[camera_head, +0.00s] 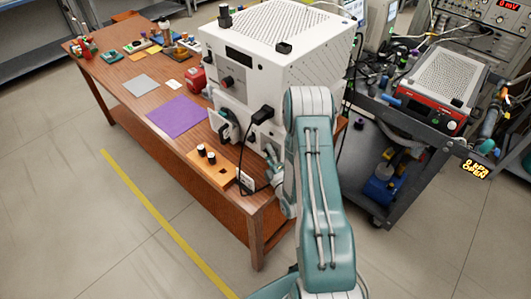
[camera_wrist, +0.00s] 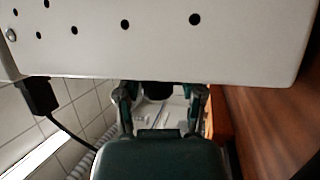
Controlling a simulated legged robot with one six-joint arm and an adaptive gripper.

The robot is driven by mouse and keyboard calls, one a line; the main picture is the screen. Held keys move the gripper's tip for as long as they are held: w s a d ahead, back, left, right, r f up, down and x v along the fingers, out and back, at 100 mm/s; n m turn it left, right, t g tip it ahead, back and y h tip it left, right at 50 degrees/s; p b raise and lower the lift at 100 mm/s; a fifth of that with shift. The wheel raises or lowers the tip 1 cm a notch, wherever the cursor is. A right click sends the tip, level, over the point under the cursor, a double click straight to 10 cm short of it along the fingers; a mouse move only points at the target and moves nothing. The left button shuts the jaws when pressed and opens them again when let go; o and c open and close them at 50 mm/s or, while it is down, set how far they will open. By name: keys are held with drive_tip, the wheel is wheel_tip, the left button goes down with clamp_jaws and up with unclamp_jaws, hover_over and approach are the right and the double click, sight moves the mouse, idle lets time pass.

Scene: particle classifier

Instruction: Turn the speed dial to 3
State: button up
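The white particle classifier box (camera_head: 265,75) stands on the wooden table. Its front has a dark display and a dark round knob (camera_head: 228,82); I cannot read a scale or tell which knob is the speed dial. My gripper (camera_head: 272,163) is low by the box's near right corner, partly hidden by my arm. In the wrist view my gripper (camera_wrist: 160,98) has its two fingers apart below the white panel (camera_wrist: 150,55). A dark rounded part (camera_wrist: 158,90) shows between the fingers, with gaps at both sides. I see no contact with it.
A black plug (camera_head: 263,114) and cable hang off the box near my gripper. An orange-brown block with black knobs (camera_head: 212,170) lies at the table's near edge. A purple mat (camera_head: 177,116) lies left. A cart (camera_head: 415,135) with a red-fronted device stands right.

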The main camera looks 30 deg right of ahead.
drive_tip(key=shift+w+d, duration=0.1)
drive_tip(key=shift+d, duration=0.1)
drive_tip(key=shift+a+r, duration=0.1)
drive_tip(key=shift+a, duration=0.3)
drive_tip(key=n+g, duration=0.1)
drive_tip(key=g, duration=0.1)
drive_tip(key=shift+r+n+g+y, duration=0.15)
drive_tip(key=shift+n+g+y, duration=0.15)
drive_tip(key=shift+g+y, duration=0.1)
drive_tip(key=shift+n+g, duration=0.4)
drive_tip(key=shift+g, duration=0.7)
